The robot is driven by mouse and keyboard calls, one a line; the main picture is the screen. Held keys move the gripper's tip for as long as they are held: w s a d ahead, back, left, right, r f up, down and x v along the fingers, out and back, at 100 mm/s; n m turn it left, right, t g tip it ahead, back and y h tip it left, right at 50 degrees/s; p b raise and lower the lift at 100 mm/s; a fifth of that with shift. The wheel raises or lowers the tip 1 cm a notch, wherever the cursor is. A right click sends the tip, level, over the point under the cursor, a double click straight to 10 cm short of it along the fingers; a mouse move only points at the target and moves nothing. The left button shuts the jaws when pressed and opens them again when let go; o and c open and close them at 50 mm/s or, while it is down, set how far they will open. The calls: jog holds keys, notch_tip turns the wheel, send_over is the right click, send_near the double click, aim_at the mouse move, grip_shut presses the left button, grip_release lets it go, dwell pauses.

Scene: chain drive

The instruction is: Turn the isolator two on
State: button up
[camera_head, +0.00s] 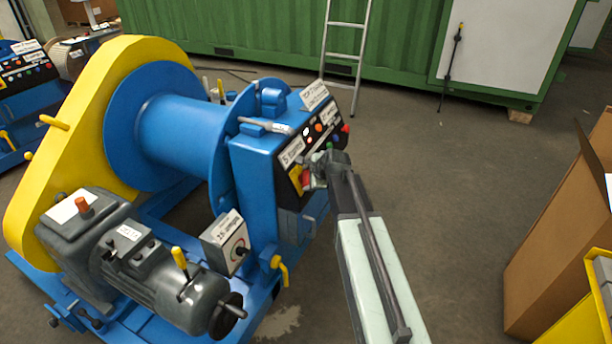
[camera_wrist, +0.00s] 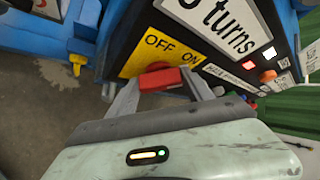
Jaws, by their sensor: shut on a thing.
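The isolator is a red handle (camera_wrist: 160,79) on a yellow plate (camera_wrist: 149,54) marked OFF and ON, on the dark front panel of the blue winch cabinet. In the head view the red handle (camera_head: 305,179) shows beside my gripper (camera_head: 314,178), and part of the yellow plate (camera_head: 295,175) is visible. In the wrist view my gripper (camera_wrist: 163,86) has one finger on each side of the handle and is shut on it. The handle lies roughly across the picture, below the OFF and ON words. A label reading "turns" (camera_wrist: 222,25) sits above the plate; no isolator number is readable.
Lit buttons (camera_wrist: 268,75) are right of the plate on the same panel. A grey box with a black knob (camera_head: 228,243) and a yellow-handled valve (camera_head: 280,268) are left of my arm. A cardboard box (camera_head: 555,240) stands at the right, with clear floor between.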

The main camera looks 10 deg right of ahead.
jog(key=shift+w+r, duration=0.1)
dwell(0.5)
jog(key=o, duration=1.4)
jog(key=shift+c, duration=0.2)
jog(key=p+v, duration=0.6)
jog(key=v, duration=0.2)
jog(key=shift+w, duration=0.1)
